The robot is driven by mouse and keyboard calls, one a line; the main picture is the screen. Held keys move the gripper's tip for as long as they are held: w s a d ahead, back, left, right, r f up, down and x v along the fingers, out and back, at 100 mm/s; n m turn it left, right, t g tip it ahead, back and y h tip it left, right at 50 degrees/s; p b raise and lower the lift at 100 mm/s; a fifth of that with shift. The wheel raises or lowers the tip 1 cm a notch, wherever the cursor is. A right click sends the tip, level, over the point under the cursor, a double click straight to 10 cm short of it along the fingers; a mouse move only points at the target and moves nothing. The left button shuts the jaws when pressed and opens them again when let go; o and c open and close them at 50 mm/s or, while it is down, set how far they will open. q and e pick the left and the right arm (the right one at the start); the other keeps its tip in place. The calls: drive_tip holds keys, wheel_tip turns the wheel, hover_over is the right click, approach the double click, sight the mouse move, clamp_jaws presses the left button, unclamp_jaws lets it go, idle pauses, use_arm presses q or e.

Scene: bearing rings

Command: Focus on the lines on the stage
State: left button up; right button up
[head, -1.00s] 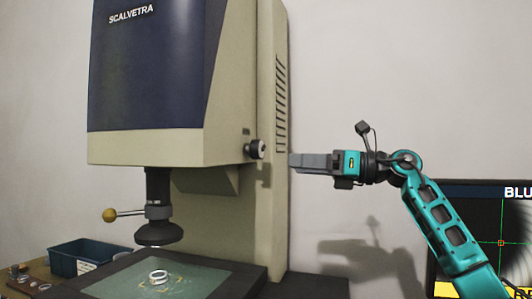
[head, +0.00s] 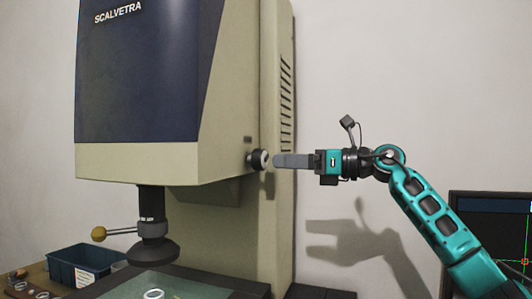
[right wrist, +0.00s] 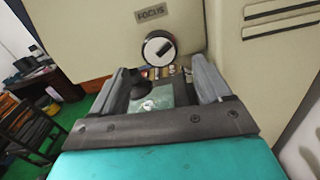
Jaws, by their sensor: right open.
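The black focus knob (head: 259,160) with its silver face sticks out from the side of the beige Scalvetra machine. My right gripper (head: 275,161) points at the knob with a small gap in the head view. In the right wrist view its two grey fingers are apart and empty, with the knob beyond the fingertips (right wrist: 160,75). The stage (head: 185,289) carries a metal ring (head: 153,294); both are partly cut off or small. My left gripper is not in view.
The lens column (head: 152,235) hangs over the stage, with a yellow ball lever (head: 99,234) beside it. A blue bin (head: 82,262) stands at left. A monitor (head: 485,212) is partly cut off at right, its screen mostly dark with a thin green line. A wall lies behind.

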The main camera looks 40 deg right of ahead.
sight(266, 162)
drive_tip(key=p+x, duration=0.2)
drive_tip(key=x, duration=0.2)
drive_tip(key=shift+w+a+r, duration=0.15)
drive_tip(key=shift+w, duration=0.1)
drive_tip(key=shift+w+a+p, duration=0.3)
drive_tip(key=shift+w+p, duration=0.1)
drive_tip(key=shift+w, duration=0.2)
drive_tip(key=c, duration=1)
